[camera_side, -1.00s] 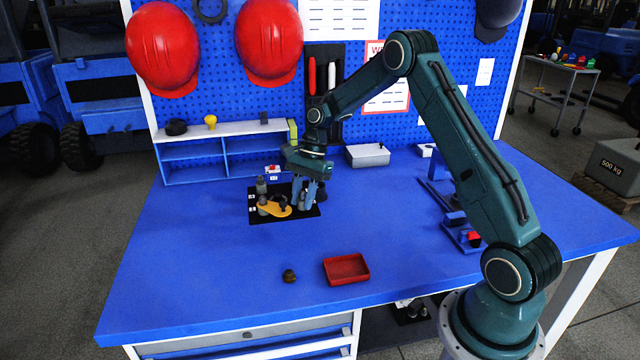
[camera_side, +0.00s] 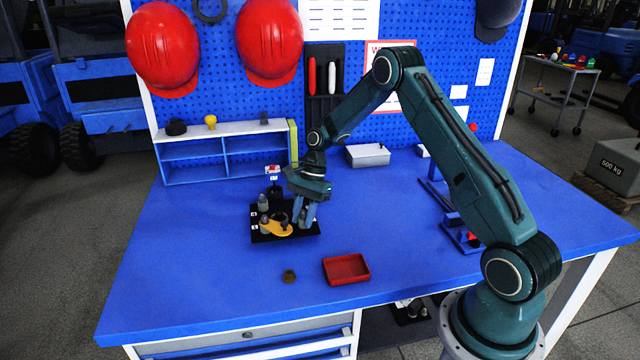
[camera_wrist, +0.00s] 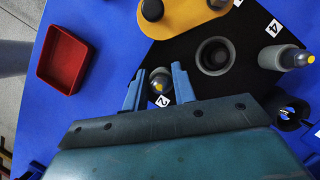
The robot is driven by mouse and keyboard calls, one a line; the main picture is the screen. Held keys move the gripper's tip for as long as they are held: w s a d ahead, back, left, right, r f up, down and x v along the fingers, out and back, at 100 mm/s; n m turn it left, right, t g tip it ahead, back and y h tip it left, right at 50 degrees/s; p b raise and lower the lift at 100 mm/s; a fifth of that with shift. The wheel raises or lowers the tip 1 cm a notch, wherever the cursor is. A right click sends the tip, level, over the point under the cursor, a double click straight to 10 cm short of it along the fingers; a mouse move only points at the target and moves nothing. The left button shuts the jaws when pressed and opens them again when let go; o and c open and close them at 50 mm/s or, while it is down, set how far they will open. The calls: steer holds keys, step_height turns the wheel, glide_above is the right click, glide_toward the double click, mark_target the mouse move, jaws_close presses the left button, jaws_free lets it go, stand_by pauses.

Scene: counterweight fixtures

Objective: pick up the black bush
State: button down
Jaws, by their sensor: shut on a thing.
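My gripper (camera_wrist: 155,92) is shut on a grey peg with a yellow tip (camera_wrist: 161,86), beside the "2" label. In the side view my gripper (camera_side: 303,217) is at the right part of the black board (camera_side: 300,231). A dark hollow round piece (camera_wrist: 215,56) stands on the board, apart from my fingers. I cannot tell which of these is the black bush.
Another grey peg (camera_wrist: 288,60) with a yellow tip is near the "4" label. A shelf (camera_side: 225,150) and a grey box (camera_side: 368,155) stand behind. The table's left side is clear.

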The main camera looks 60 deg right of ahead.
steer(key=shift+w+f, duration=0.2)
steer(key=shift+f, duration=0.75)
steer(key=shift+f, duration=0.1)
steer(key=c, duration=1.1)
jaws_free()
steer(key=shift+s+f, duration=0.2)
steer(key=shift+c, duration=0.2)
steer(key=shift+r, duration=0.1)
steer(key=v, duration=1.2)
